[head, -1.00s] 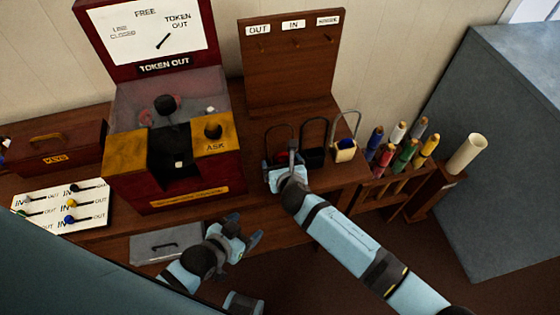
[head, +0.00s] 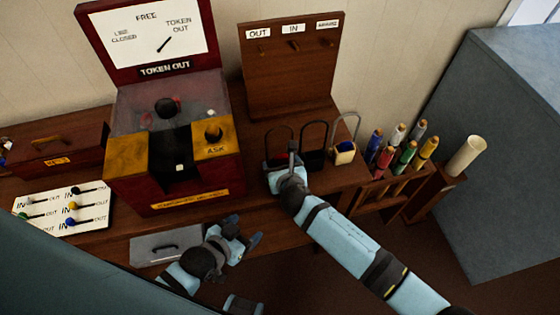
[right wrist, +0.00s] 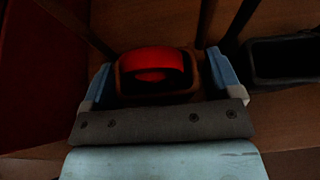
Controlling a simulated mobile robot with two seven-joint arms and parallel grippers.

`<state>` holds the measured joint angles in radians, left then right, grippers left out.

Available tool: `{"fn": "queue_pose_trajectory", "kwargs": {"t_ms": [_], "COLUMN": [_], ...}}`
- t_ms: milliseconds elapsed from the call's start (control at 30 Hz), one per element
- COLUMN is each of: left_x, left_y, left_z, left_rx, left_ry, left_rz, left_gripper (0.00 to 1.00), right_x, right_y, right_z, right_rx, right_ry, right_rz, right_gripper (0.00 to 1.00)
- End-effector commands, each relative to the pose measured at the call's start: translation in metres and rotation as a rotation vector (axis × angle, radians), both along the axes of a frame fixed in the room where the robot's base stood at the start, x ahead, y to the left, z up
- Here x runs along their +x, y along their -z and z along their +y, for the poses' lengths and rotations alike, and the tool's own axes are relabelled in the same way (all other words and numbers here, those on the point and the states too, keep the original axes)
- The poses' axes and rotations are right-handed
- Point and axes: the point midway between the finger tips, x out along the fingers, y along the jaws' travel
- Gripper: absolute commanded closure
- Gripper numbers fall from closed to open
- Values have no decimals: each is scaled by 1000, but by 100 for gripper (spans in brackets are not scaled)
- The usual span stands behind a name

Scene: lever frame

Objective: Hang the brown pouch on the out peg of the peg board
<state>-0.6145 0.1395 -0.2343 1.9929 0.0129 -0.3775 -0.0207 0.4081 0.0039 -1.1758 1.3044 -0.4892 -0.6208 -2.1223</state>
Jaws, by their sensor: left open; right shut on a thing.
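My right gripper (head: 279,172) is at the desk's front, right of the red machine. In the right wrist view its two blue fingers (right wrist: 158,82) are shut on a brown pouch (right wrist: 127,83), one on each side. A red ring-shaped thing (right wrist: 150,62) sits inside the pouch. In the head view the pouch is mostly hidden by my gripper; its dark loop (head: 279,130) stands up behind. The peg board (head: 290,80) stands at the back, with OUT peg (head: 262,47) at its left under the OUT label. My left gripper (head: 254,234) is open and empty, low at the desk's front.
The red machine (head: 185,200) stands left. Several coloured sticks fill a rack (head: 390,180) on the right. Desk between pouches and board is clear.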

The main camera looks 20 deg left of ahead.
Motion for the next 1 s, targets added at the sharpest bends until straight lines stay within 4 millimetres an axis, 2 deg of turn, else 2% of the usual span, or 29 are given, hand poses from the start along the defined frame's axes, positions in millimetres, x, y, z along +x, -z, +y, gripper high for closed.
{"fn": "queue_pose_trajectory", "kwargs": {"t_ms": [33,467,1000], "left_x": [0,1,-1], "left_y": [-7,-33,-30], "left_z": [0,0,0], "left_rx": [0,-1,0], "left_ry": [0,1,1], "left_rz": [-1,-3,3], "left_gripper": [28,28,28], "right_x": [1,1,0], "right_y": [-7,-26,-26], "right_z": [0,0,0], "right_rx": [0,0,1], "right_ry": [0,0,0], "right_rz": [-2,-2,-2], "right_gripper": [36,36,36]}}
